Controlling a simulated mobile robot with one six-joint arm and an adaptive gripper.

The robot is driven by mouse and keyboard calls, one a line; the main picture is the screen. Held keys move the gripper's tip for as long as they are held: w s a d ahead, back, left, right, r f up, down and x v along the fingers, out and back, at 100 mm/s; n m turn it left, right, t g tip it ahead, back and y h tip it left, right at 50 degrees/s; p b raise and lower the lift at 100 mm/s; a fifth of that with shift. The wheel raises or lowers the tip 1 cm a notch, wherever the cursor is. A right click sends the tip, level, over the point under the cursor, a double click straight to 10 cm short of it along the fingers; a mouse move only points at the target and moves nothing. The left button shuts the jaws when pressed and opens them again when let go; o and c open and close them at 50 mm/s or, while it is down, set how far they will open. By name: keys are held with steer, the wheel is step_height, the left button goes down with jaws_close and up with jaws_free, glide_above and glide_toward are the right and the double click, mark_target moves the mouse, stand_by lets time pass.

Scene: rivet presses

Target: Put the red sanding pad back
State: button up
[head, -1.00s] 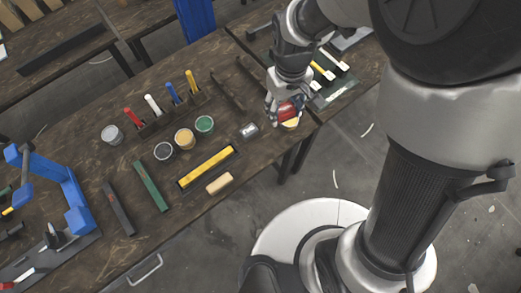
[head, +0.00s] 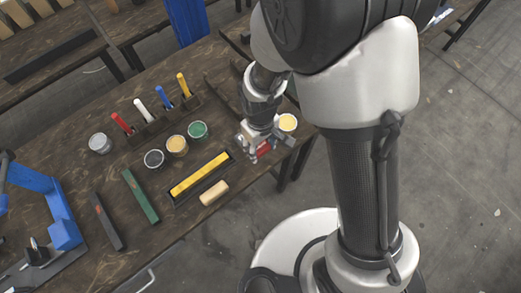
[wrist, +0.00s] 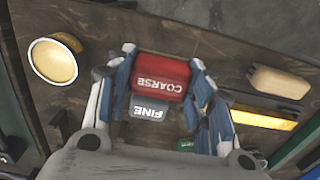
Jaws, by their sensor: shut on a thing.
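The red sanding pad (wrist: 160,76), marked COARSE, is held between the fingers of my gripper (wrist: 163,62) in the wrist view. In the head view my gripper (head: 262,151) is over the bench's front right part, and some red of the pad (head: 265,150) shows below the fingers. A grey block (wrist: 149,108) marked FINE shows just beside and partly behind the red pad in the wrist view. I cannot tell whether the red pad touches it or the bench.
An open tin of pale yellow (head: 287,122) stands right of my gripper. The bench's front edge is close.

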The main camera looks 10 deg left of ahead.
mark_target(260, 153)
steer(key=shift+f+b, duration=0.75)
steer(key=shift+f, duration=1.45)
steer(key=shift+f, duration=0.2)
steer(key=o, duration=1)
steer(key=shift+o, duration=0.2)
steer(key=shift+r, duration=0.15)
step_height(260, 153, up, 12)
steer(key=p, duration=0.4)
steer(key=shift+r+p, duration=0.1)
steer(key=shift+p, duration=0.2)
